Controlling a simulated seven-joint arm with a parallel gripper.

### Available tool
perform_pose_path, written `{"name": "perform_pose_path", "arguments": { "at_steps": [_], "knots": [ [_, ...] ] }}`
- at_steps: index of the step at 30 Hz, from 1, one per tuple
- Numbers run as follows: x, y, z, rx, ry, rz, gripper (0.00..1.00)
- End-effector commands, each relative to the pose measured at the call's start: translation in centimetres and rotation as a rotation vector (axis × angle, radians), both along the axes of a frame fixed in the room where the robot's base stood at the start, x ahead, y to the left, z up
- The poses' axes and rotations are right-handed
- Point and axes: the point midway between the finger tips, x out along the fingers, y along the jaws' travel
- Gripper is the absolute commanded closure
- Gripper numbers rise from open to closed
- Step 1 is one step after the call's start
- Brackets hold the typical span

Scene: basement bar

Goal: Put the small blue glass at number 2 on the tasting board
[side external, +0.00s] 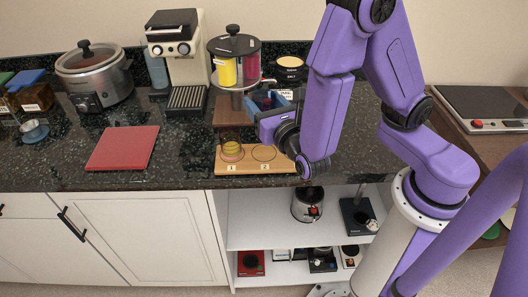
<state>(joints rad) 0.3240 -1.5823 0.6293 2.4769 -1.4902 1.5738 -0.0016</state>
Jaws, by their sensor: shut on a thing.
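The tasting board (249,170) is a light wooden board at the counter's front edge, with spots marked 1 and 2. A brownish clear glass with amber contents (232,151) stands at number 1. The ring at number 2 (264,153) looks empty. My gripper (255,121) is above and behind the board, at the end of the purple arm that reaches in from the right. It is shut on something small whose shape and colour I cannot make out. I cannot clearly pick out the small blue glass.
A blue container (270,101) stands close behind my gripper. A drink dispenser (235,60), coffee machine (175,50) and slow cooker (92,75) line the back. A red mat (122,148) lies left of the board. A small blue-grey vessel (34,131) is at far left.

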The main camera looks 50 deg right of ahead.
Motion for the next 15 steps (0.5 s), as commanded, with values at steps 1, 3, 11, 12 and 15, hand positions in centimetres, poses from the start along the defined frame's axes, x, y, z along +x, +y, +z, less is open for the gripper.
{"name": "perform_pose_path", "arguments": {
  "at_steps": [1,3,11,12,15],
  "knots": [
    [0.0,0.0,-0.6,-0.003,0.000,0.001,0.79],
    [0.0,0.0,-1.1,-0.001,-0.001,0.001,0.79],
    [0.0,0.0,-3.2,-0.003,0.001,0.001,0.79],
    [0.0,0.0,-3.7,-0.003,0.000,0.001,0.79],
    [0.0,0.0,-4.8,-0.002,0.000,0.000,0.79]
  ]
}}
